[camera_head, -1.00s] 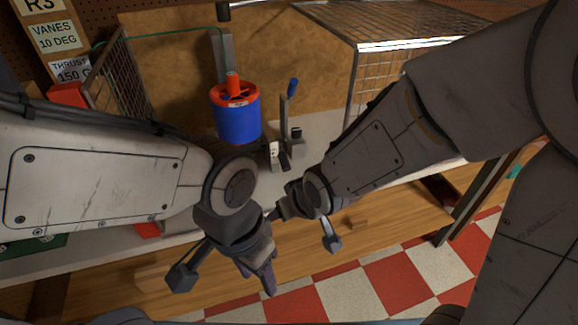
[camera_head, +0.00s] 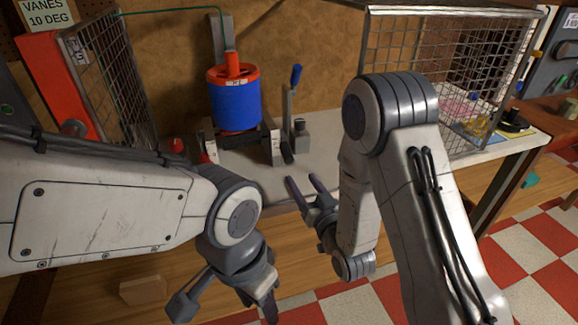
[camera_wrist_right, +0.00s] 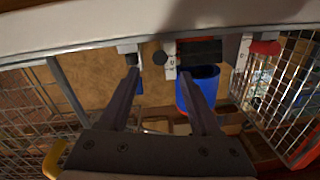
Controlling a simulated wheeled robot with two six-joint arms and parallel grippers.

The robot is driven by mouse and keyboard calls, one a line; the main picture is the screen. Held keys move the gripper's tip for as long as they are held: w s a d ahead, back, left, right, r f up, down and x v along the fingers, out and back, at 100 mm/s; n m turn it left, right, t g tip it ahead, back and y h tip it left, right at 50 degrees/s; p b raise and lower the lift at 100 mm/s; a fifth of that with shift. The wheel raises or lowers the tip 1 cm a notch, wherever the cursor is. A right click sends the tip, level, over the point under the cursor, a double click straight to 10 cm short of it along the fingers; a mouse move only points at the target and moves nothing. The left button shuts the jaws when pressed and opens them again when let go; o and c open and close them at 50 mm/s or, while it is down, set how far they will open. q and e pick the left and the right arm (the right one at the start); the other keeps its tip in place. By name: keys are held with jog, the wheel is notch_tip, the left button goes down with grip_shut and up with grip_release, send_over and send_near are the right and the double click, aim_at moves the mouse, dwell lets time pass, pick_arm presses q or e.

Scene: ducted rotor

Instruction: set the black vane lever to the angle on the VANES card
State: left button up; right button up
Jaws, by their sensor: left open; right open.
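The VANES card (camera_head: 47,15) at the top left reads 10 DEG. The black vane lever (camera_head: 288,156) sticks out beside a white scale plate (camera_head: 275,147), below and right of the blue duct (camera_head: 235,103) with its orange rim. In the right wrist view a black round end (camera_wrist_right: 160,58), likely the lever, lies by the scale plate (camera_wrist_right: 170,66). The lever's angle is too small to read. My right gripper (camera_head: 304,184) is open and empty, in front of the lever and apart from it. My left gripper (camera_head: 264,303) is open, low at the front.
A blue-handled lever (camera_head: 295,78) stands right of the duct. A mesh cage (camera_head: 440,60) stands at the right and a mesh panel (camera_head: 108,80) at the left. A red knob (camera_head: 177,146) sits left of the duct. Bench space between lever and cage is clear.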

aim_at(291, 164)
jog(key=b+x, duration=0.2)
jog(key=b, duration=0.1)
jog(key=shift+w+f, duration=0.1)
jog(key=shift+w, duration=0.05)
jog(key=p+x, duration=0.1)
jog(key=x, duration=0.5)
jog(key=shift+w+r+p, duration=0.1)
jog(key=shift+r+p, duration=0.1)
jog(key=shift+p, duration=0.2)
pick_arm(q)
jog(key=shift+f, duration=1)
pick_arm(e)
jog(key=shift+w+a, duration=0.3)
jog(key=shift+w, duration=0.35)
grip_shut()
